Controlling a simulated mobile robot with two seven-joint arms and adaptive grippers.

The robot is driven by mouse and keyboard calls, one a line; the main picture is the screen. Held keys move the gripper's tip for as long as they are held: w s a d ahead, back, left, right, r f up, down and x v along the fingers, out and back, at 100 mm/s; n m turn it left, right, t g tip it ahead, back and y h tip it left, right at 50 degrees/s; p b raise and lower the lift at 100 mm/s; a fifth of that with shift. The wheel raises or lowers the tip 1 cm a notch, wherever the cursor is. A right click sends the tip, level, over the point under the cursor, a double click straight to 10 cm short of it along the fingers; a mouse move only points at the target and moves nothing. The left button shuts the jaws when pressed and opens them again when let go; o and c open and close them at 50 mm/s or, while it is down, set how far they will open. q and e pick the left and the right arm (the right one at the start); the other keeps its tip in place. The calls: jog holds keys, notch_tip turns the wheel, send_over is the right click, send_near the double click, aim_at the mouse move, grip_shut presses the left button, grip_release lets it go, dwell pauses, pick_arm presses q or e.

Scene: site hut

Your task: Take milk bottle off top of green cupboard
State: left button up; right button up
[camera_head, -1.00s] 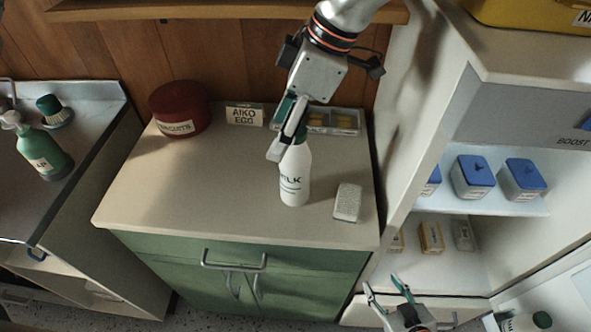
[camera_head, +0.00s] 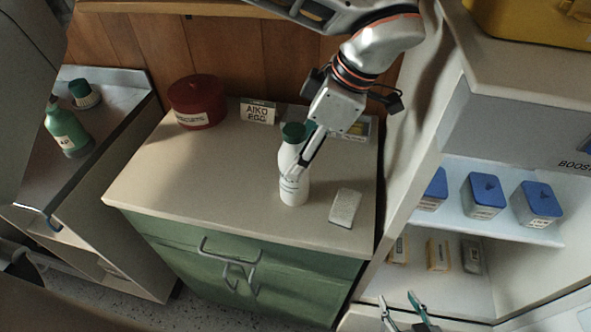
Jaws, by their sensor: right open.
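The white milk bottle (camera_head: 293,190) with a green cap stands upright on the beige top of the green cupboard (camera_head: 190,190). One finger crosses in front of the bottle's upper right side, below the cap; the other finger is largely hidden. I cannot tell whether it touches the bottle.
On the cupboard top are a red biscuit tin (camera_head: 197,103), a sign (camera_head: 258,112), a pale block (camera_head: 345,207) and a tray (camera_head: 357,128) behind the gripper. White shelves (camera_head: 490,222) with blue-lidded canisters stand close on the right. The cupboard's left front top is clear.

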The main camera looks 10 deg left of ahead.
pick_arm(q)
jog(key=x, duration=0.3)
jog(key=shift+a, duration=0.15)
jog(key=c, duration=1.6)
jog(key=shift+o, duration=0.2)
jog(key=shift+r, duration=0.1)
